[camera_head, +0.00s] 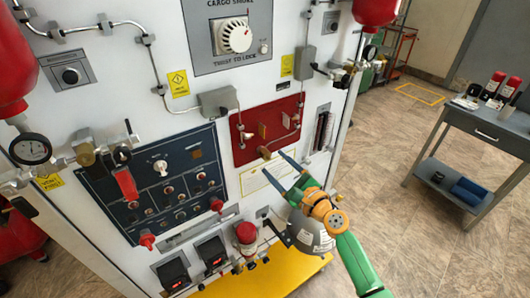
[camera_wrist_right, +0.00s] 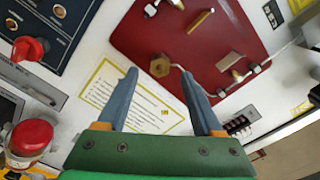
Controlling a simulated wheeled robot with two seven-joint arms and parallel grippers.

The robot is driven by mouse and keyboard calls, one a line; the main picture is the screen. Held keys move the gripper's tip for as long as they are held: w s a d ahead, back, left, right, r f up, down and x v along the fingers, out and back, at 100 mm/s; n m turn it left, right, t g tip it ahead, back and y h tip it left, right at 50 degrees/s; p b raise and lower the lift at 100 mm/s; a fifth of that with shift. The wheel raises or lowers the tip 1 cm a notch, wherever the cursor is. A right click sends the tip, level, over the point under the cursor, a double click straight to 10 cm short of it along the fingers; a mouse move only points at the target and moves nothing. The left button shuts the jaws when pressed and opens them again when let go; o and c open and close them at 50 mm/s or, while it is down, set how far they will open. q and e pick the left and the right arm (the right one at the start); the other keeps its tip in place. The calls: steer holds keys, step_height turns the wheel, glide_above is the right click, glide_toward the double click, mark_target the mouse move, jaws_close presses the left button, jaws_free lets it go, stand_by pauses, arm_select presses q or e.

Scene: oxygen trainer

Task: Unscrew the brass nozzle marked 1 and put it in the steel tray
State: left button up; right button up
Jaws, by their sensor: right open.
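A brass hex nozzle (camera_head: 264,153) sticks out at the lower edge of the red panel (camera_head: 246,153) on the white wall unit. It also shows in the right wrist view (camera_wrist_right: 160,67), just beyond my fingertips and roughly between them in the picture. No number is legible on it. My right gripper (camera_head: 273,162) is open and empty, its two blue-grey fingers pointing toward the nozzle. They appear apart from it. I cannot make out the steel tray for certain in either view. My left gripper is not in view.
The red panel also carries a brass bar (camera_wrist_right: 201,20), a small tan plate (camera_wrist_right: 230,60) and metal fittings (camera_wrist_right: 240,75). A dark blue control panel (camera_head: 155,180) lies left. A grey cart (camera_head: 465,130) with bottles stands at right. The floor between is clear.

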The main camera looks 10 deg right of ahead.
mark_target(269, 158)
steer(key=shift+r+m, duration=0.1)
steer(key=shift+m, duration=0.5)
steer(key=shift+b+x, duration=0.5)
steer(key=shift+x, duration=1.4)
